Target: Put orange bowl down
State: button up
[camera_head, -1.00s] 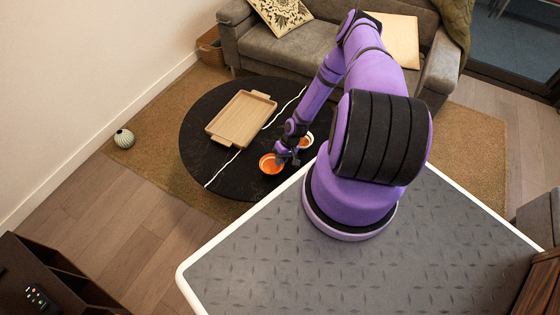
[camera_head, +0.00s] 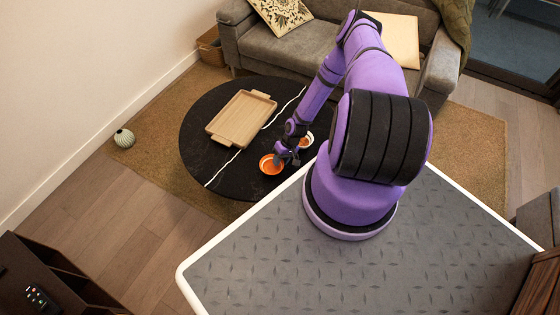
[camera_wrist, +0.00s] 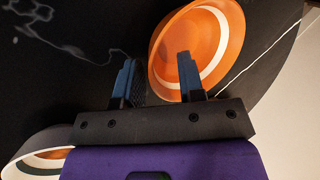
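The orange bowl (camera_head: 271,164), with a white band inside, sits upright on the near part of the round black table (camera_head: 215,165). In the wrist view the orange bowl (camera_wrist: 205,42) fills the upper middle and right. My gripper (camera_wrist: 156,75) has its two blue-grey fingers well apart. One finger overlaps the bowl's interior in the picture and the other is outside its rim, with a gap between fingers and no clear grip. In the head view my gripper (camera_head: 288,158) is just right of the bowl.
A second bowl, white inside (camera_head: 306,140), stands close to the right; its edge shows at lower left in the wrist view (camera_wrist: 40,160). A wooden tray (camera_head: 241,118) lies farther back on the table. The table's left near part is clear. A grey sofa (camera_head: 290,45) stands behind.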

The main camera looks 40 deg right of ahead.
jog(key=v, duration=1.2)
jog(key=shift+w, duration=0.1)
jog(key=w+d+r+n+h, duration=0.15)
jog(key=w+r, duration=0.25)
jog(key=r, duration=1.2)
jog(key=w+r+n+h, duration=0.1)
jog(key=w+r+h, duration=0.25)
jog(key=r, duration=1.25)
jog(key=a+r+h, duration=0.1)
jog(key=a+r, duration=0.3)
jog(key=r, duration=0.9)
jog(key=s+a+r+t, duration=0.1)
jog(key=s+a+r, duration=0.35)
jog(key=r, duration=0.35)
jog(key=s+a+r+t, duration=0.1)
jog(key=s+a+r, duration=0.4)
jog(key=r, duration=0.4)
jog(key=s+a+r+t, duration=0.1)
jog(key=s+a+r, duration=0.3)
jog(key=s, duration=0.3)
jog(key=s+a+r+t, duration=0.2)
jog(key=s+a+r, duration=0.1)
jog(key=s, duration=0.5)
jog(key=shift+s+a+r+y, duration=0.2)
jog(key=shift+a+r+y, duration=0.2)
jog(key=shift+a, duration=0.35)
